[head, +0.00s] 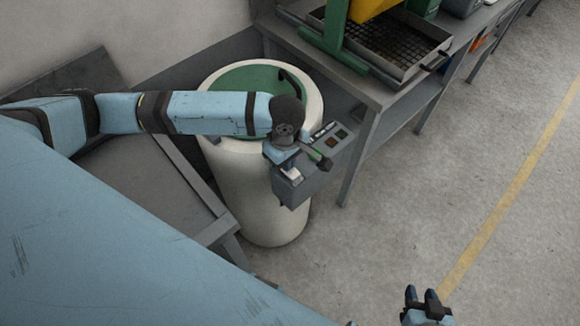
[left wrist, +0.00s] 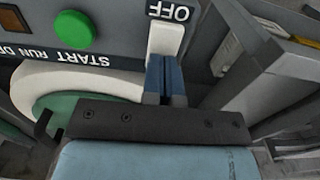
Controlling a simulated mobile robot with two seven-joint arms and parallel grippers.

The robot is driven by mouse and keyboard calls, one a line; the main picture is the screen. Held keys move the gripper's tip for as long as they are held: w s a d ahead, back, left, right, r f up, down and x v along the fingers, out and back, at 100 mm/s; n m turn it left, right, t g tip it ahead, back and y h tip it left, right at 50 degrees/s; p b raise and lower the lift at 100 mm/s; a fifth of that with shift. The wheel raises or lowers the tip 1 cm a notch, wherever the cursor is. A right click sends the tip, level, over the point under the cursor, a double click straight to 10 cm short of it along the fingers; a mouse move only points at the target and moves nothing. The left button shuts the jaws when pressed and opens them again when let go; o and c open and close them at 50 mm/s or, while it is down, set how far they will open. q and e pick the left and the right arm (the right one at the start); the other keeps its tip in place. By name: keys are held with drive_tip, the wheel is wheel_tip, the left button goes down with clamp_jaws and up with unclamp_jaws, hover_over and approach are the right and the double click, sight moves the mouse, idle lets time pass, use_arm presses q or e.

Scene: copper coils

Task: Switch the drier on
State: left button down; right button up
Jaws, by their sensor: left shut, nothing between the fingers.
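The drier (head: 262,205) is a tall cream-white drum with a green inside, standing between two grey benches. Its grey control box (head: 308,180) sits on its right side. In the left wrist view the panel appears upside down, with a round green button (left wrist: 75,31) by lettering reading START RUN, and a white switch (left wrist: 165,39) by the word OFF. My left gripper (head: 289,166) is at the box; its shut blue fingers (left wrist: 165,80) are at the switch's near end. I cannot tell whether they touch it. My right gripper (head: 424,298) is low at the right, open and empty, away from the drier.
A grey bench (head: 375,95) with a dark mesh tray (head: 395,45) and green and yellow equipment stands behind and right of the drier. A lower grey bench (head: 150,185) is at left, under my left arm. The concrete floor at right is clear.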

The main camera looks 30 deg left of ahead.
use_arm(q)
drive_tip(key=shift+f, duration=0.15)
wheel_tip(320, 180, up, 6)
drive_tip(key=p, duration=0.8)
drive_tip(key=shift+f, duration=0.15)
drive_tip(key=shift+r+p, duration=0.75)
drive_tip(key=shift+p, duration=0.4)
drive_tip(key=shift+f, duration=0.1)
